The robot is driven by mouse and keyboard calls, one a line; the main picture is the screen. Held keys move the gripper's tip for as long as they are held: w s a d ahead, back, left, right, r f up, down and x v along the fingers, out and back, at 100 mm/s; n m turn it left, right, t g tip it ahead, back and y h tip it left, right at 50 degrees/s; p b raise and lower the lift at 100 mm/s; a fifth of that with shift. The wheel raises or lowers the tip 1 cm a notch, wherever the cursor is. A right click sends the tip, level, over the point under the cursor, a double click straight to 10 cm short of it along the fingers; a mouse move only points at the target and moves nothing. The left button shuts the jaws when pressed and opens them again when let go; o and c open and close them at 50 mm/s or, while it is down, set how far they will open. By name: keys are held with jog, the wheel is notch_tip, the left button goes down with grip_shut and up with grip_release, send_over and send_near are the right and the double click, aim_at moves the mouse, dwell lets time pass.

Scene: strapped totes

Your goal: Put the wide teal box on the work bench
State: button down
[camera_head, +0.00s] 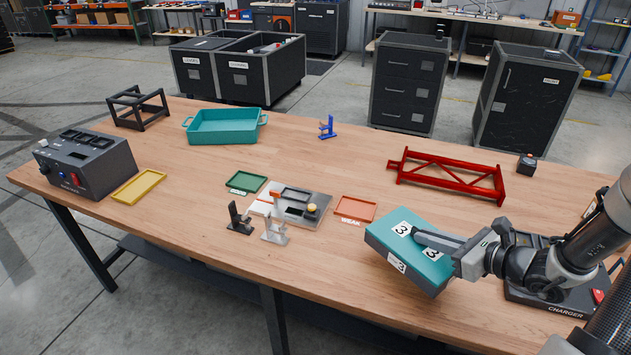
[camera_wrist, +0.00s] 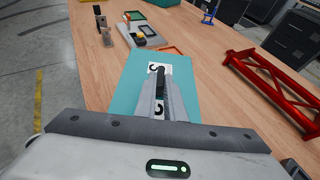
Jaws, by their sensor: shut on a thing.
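The wide teal box (camera_head: 402,262) has a teal top and white labels marked 3. It is tilted at the front right of the work bench (camera_head: 330,165), its near side close to the front edge. I cannot tell whether the box touches the bench. In the wrist view the teal box (camera_wrist: 135,85) lies ahead of my gripper (camera_wrist: 160,85), over the wooden top.
An orange tray (camera_head: 355,208) and a grey fixture (camera_head: 291,204) lie left of the box. A red truss frame (camera_head: 448,180) lies behind it. A charger (camera_head: 550,296) sits to the right. A teal tray (camera_head: 224,127) stands at the back left. Bare wood shows mid-bench.

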jog(key=d+r, duration=0.1)
jog(key=d, duration=0.1)
jog(key=d+m+t+h+b, duration=0.1)
jog(key=d, duration=0.1)
jog(key=d+r+m+t+h+b, duration=0.1)
jog(key=d, duration=0.1)
jog(key=shift+w+d+r, duration=0.3)
jog(key=shift+d, duration=0.1)
notch_tip(320, 180, down, 10)
jog(key=shift+a+b, duration=0.1)
jog(key=shift+b, duration=0.5)
jog(key=shift+f, duration=0.1)
jog(key=shift+f, duration=0.15)
jog(key=c, duration=1.8)
grip_release()
jog(key=shift+c, duration=0.2)
jog(key=shift+r, duration=0.35)
jog(key=v, duration=1.2)
